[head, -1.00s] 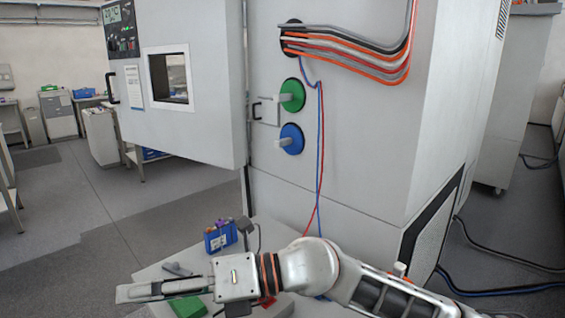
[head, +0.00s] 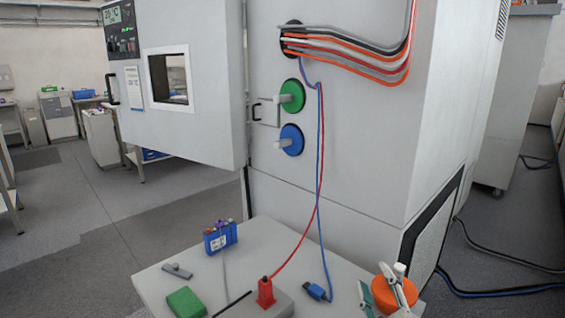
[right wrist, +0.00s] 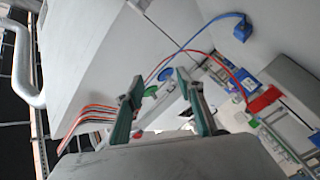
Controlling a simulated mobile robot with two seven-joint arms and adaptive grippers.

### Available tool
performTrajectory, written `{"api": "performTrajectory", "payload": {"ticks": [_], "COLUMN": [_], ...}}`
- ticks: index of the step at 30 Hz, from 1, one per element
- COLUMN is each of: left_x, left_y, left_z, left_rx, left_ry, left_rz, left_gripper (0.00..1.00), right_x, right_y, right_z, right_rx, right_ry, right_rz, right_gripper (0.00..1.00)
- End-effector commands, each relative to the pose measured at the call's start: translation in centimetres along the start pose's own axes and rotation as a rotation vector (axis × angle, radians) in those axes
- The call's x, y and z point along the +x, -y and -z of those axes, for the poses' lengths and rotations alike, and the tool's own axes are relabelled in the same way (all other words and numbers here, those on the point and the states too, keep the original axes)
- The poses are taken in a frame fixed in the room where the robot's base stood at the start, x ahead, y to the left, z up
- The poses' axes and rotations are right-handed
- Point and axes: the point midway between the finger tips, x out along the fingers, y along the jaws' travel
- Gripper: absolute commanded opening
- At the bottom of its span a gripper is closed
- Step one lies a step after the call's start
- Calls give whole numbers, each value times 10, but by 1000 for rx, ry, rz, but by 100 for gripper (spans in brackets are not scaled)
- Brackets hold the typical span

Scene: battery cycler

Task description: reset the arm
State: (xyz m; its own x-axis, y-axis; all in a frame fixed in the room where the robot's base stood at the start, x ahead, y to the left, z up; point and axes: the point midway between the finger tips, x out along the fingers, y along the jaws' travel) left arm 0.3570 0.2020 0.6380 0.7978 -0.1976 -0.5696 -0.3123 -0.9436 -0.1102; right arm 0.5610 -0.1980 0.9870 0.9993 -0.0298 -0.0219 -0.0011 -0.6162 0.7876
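My right gripper (head: 372,278) is at the bottom right of the head view, low beside the right edge of the table, with part of my arm in orange and grey. In the right wrist view, its two teal fingers (right wrist: 160,82) stand apart with nothing between them. It touches none of the plugs or the battery. My left gripper is not in view.
The table (head: 235,268) bears a blue battery pack (head: 220,238), a green block (head: 186,303), a red plug (head: 265,292) and a blue plug (head: 316,292). Red and blue leads hang from the chamber (head: 345,140). Its door (head: 210,60) is swung open leftward.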

Motion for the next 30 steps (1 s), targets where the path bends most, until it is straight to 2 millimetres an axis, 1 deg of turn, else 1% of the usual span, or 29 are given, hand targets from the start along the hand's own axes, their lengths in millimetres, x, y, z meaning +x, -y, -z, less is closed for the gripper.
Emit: {"api": "performTrajectory", "payload": {"ticks": [1, 2, 3, 5, 6, 9, 12, 15, 18, 25, 30], "left_x": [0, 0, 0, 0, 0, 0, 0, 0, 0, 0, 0], "left_y": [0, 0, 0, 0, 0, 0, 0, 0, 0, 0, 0], "left_z": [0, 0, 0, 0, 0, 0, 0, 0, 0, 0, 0], "left_rx": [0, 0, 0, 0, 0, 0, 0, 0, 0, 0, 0], "left_ry": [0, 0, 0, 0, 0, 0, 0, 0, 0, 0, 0], "left_rz": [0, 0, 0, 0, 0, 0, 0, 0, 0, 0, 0], "left_gripper": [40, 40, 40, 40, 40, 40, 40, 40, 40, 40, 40], "right_x": [-11, -18, -29, -47, -60, -91, -118, -143, -164, -214, -202], "right_y": [8, 13, 19, 28, 33, 43, 50, 55, 58, 63, 94], "right_z": [-32, -50, -73, -106, -127, -168, -198, -220, -238, -272, -267], "right_rx": [8, 10, 13, 14, 12, 7, -3, -14, -24, -50, 19], "right_ry": [88, 137, 202, 297, 359, 484, 578, 655, 717, 847, 780], "right_rz": [36, 56, 84, 128, 157, 222, 273, 318, 356, 441, 463], "right_gripper": [38, 38, 38, 38, 38, 38, 38, 38, 38, 38, 38]}}
